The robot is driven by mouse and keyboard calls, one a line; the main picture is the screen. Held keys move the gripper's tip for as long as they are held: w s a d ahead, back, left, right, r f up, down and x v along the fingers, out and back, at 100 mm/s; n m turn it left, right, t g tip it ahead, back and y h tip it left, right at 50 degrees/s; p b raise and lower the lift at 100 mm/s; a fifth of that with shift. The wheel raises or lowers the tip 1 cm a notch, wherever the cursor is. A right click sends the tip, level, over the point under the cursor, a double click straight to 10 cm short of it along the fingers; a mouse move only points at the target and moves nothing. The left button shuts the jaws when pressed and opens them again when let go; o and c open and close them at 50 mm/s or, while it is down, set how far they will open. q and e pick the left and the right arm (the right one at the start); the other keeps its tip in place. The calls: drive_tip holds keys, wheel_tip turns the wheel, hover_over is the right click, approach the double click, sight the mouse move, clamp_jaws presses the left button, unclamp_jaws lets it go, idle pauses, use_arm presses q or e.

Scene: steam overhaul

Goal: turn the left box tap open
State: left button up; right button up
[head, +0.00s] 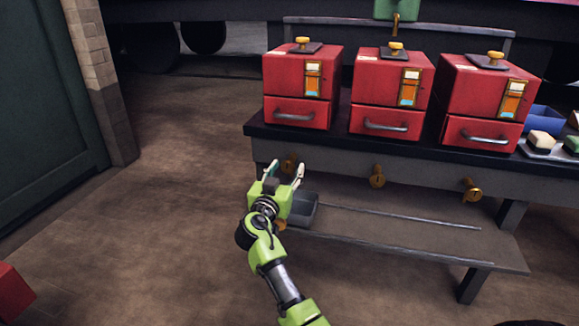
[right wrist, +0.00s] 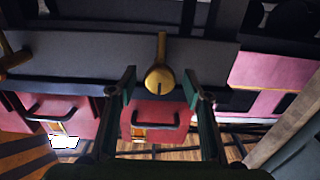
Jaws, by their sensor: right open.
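The left box tap (head: 289,163) is a small brass tap on the bench's front edge, below the left red box (head: 298,84). It is partly hidden behind my right gripper (head: 286,170) in the head view. In the right wrist view, which looks upside down, the brass tap (right wrist: 158,78) sits between the two open fingers of my right gripper (right wrist: 159,88), with a gap on each side. I cannot tell how far the fingertips are from it in depth. My left gripper is in neither view.
The middle tap (head: 377,176) and right tap (head: 472,189) lie along the same edge. The middle red box (head: 390,90) and right red box (head: 486,100) stand above.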

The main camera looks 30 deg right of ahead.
drive_tip(key=c, duration=1.1)
